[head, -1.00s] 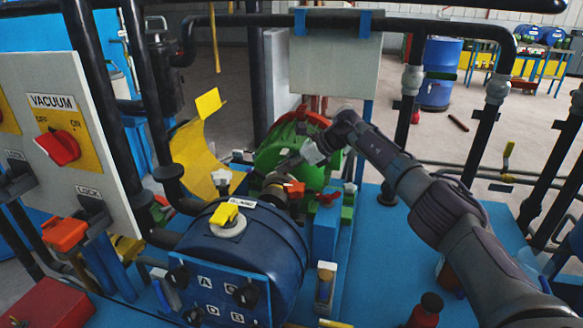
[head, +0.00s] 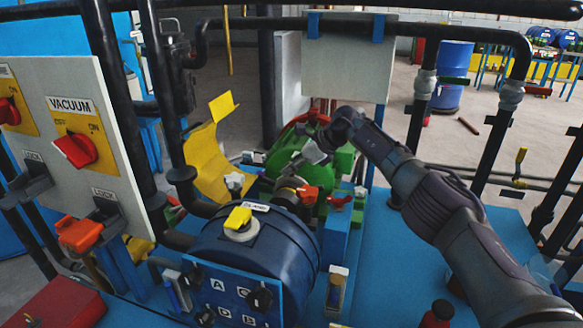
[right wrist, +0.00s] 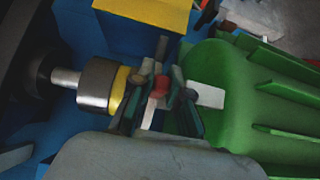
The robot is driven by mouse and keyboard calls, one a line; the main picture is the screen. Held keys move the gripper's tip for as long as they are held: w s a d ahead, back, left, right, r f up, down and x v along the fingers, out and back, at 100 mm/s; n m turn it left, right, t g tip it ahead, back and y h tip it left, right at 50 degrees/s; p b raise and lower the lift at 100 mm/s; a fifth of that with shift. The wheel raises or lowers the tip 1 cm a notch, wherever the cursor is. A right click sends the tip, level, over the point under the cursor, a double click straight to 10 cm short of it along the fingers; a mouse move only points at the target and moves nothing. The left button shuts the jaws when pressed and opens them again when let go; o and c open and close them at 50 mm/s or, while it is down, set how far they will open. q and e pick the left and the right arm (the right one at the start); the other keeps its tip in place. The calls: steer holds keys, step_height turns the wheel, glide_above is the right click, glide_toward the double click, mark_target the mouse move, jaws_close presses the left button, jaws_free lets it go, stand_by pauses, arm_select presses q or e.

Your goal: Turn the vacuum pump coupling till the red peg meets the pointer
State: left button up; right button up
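The pump coupling lies between a silver collar (right wrist: 100,86) with a yellow ring and the green motor housing (right wrist: 245,100) in the right wrist view. A red peg (right wrist: 160,88) shows on the coupling. My right gripper (right wrist: 162,100) has its dark fingers on either side of the peg. I cannot tell whether they press on it. The pointer cannot be made out. My left gripper is out of view.
A dark blue tank (head: 265,245) with a yellow-topped cap stands in front of the coupling. A bent yellow guard (head: 205,160) is to its left. The panel with the VACUUM switch (head: 75,148) stands at the left. Black pipes cross above. The blue deck (head: 395,245) is partly free at right.

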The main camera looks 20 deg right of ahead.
steer(key=o, duration=0.5)
steer(key=shift+w+a, duration=0.2)
steer(key=shift+a, duration=0.25)
steer(key=shift+s+d+r, duration=0.1)
steer(key=shift+s+d, duration=0.05)
steer(key=shift+d, duration=0.2)
steer(key=v, duration=1.1)
steer(key=shift+s+d+r, duration=0.15)
steer(key=shift+r, duration=0.1)
